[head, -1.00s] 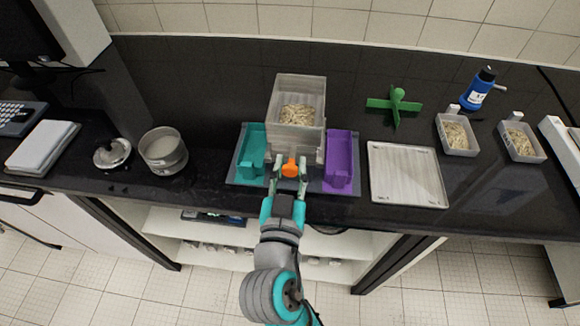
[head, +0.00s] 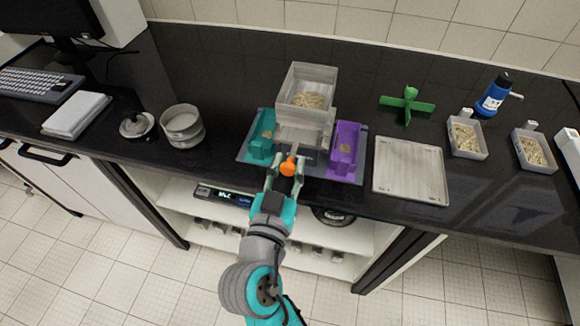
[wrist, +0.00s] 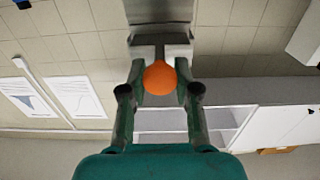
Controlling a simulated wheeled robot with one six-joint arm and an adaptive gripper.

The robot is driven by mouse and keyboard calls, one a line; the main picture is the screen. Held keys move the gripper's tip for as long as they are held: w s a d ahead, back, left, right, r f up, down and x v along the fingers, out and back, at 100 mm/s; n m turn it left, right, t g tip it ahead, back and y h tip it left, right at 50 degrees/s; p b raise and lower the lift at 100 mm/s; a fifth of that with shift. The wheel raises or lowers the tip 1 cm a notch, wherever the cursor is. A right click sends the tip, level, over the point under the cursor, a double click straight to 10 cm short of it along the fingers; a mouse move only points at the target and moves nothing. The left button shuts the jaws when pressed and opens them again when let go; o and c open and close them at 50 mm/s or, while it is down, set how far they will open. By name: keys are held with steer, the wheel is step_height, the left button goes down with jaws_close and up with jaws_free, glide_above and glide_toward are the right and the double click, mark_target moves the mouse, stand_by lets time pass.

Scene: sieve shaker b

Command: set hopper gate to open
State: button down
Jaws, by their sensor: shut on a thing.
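The hopper (head: 313,75) is a pale, clear-walled box holding a small heap of grains (head: 308,100), standing at the middle of the dark bench. An orange knob (head: 287,166) sticks out at its lower front; it also shows in the wrist view (wrist: 159,78). My gripper (head: 286,170) is shut on this knob, one finger on each side, also in the wrist view (wrist: 159,85). The gate behind the knob is mostly hidden. A teal bin (head: 261,148) and a purple bin (head: 345,165) flank the hopper, each with some grains inside.
A pale flat tray (head: 410,180), a green cross-shaped part (head: 407,104) and two small grain boxes (head: 467,148) (head: 534,158) stand to the right. A round sieve (head: 182,126) and a lidded pot (head: 137,125) stand left. An open shelf lies under the bench.

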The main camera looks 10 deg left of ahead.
steer(key=shift+f, duration=0.1)
steer(key=c, duration=0.8)
jaws_free()
steer(key=shift+s, duration=0.15)
steer(key=shift+c, duration=0.2)
steer(key=s, duration=0.7)
steer(key=shift+s, duration=0.25)
steer(key=shift+a, duration=0.1)
